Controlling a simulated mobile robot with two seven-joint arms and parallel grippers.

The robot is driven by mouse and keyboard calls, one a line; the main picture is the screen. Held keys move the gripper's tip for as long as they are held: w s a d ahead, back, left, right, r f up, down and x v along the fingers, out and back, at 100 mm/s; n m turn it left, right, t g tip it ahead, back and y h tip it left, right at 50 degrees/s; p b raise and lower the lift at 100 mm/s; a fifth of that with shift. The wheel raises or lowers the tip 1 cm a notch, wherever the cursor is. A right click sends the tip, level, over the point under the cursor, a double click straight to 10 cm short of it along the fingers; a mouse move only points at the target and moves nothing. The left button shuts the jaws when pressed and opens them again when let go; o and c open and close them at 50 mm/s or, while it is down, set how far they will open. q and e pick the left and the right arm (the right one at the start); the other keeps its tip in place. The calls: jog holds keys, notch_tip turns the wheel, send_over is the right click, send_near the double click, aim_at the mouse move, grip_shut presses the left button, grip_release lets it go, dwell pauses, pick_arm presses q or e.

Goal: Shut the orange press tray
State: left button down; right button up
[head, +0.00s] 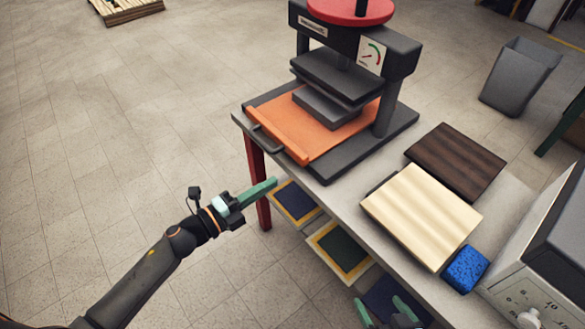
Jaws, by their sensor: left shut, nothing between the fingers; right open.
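The orange press tray (316,127) lies in the dark press (392,118), with its front lip and a dark handle (264,138) at the near left edge. The tray sticks out toward the front left of the press base. A dark block sits over its back part, under the raised press plate. My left gripper (273,184) has green fingers, is shut and empty, and is beside the table front, below and apart from the handle. My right gripper (385,312) is open at the bottom edge, only partly in view.
On the table (345,193) lie a dark wood board (455,160), a pale wood board (420,215) and a blue sponge (465,269). A white box (535,265) stands at right. Framed panels (342,250) sit below the tabletop. A grey bin (518,75) stands behind.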

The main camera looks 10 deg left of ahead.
aim_at(303, 163)
pick_arm(q)
jog(key=x, duration=0.7)
jog(key=shift+w+d, duration=0.15)
jog(key=shift+w, duration=0.05)
jog(key=b+x, duration=0.1)
jog(key=x, duration=0.3)
jog(key=shift+w+d, duration=0.25)
jog(key=shift+w+d+r, duration=0.1)
jog(key=shift+r, duration=0.05)
jog(key=shift+r, duration=0.1)
